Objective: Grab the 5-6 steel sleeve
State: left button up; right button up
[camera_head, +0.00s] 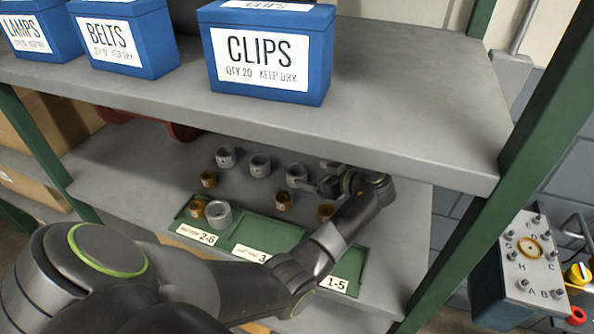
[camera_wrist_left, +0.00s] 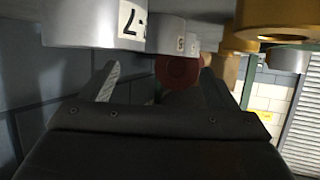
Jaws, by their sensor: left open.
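Several grey steel sleeves stand in a back row on the lower shelf in the head view: one at left (camera_head: 225,157), one in the middle (camera_head: 260,165) and one at right (camera_head: 296,175). Their markings are too small to read there, so I cannot tell which is 5-6. My left gripper (camera_head: 318,186) is open and empty, just right of the right-hand sleeve, pointing left. In the left wrist view its fingers (camera_wrist_left: 158,85) are apart. A steel sleeve (camera_wrist_left: 90,28) with a partly cut-off label and a second sleeve (camera_wrist_left: 172,38) show above them. My right gripper is not in view.
Brass sleeves (camera_head: 283,201) stand in front of the steel row. A green tray (camera_head: 262,231) with labels 2-6 and 1-5 holds a steel sleeve (camera_head: 218,214) and a brass one. The upper shelf (camera_head: 400,110) with blue boxes overhangs; a green post (camera_head: 500,190) stands right.

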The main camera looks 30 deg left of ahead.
aim_at(292, 168)
pick_arm(q)
jog(key=shift+a+p, duration=0.4)
jog(key=shift+a, duration=0.05)
jog(key=p+x, duration=0.2)
jog(key=x, duration=0.2)
jog(key=shift+f, duration=0.1)
jog(key=shift+w+a+f, duration=0.1)
jog(key=shift+a+f, duration=0.05)
jog(key=shift+a, duration=0.05)
jog(key=c, duration=1.5)
